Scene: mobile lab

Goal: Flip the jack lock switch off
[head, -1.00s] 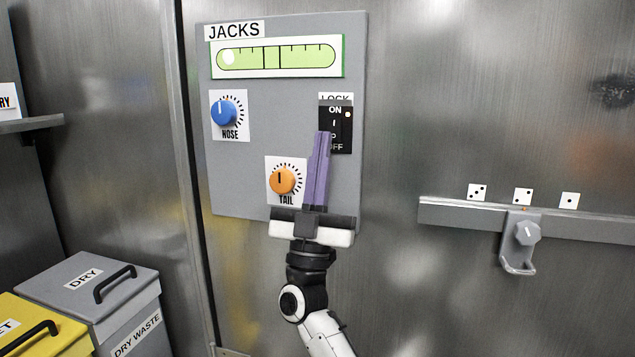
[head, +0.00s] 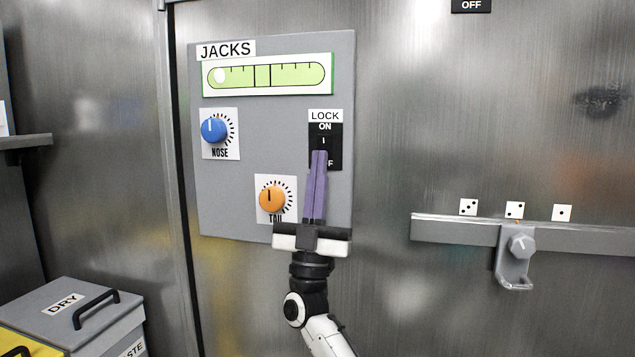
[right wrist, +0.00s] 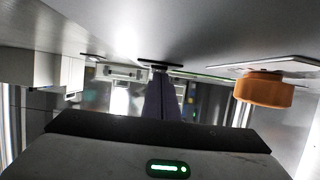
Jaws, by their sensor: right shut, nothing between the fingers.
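The black lock switch (head: 334,134) is on the right side of the grey JACKS panel (head: 265,135), under a white LOCK label (head: 325,116). Its ON mark shows at the top; OFF at the bottom is partly hidden by my fingers. No lit dot shows on it. My right gripper (head: 319,153) is shut and empty, its purple fingers pointing up with the tips over the lower middle of the switch. I cannot tell whether they touch it. In the right wrist view the fingers (right wrist: 162,85) point at a dark plate on the panel. My left gripper is not in view.
The orange TAIL knob (head: 271,198) is close left of my right fingers and also shows in the right wrist view (right wrist: 263,90). The blue NOSE knob (head: 214,130) is farther left. A wall rail (head: 450,229) with a grey knob (head: 521,246) is at right. Bins stand lower left.

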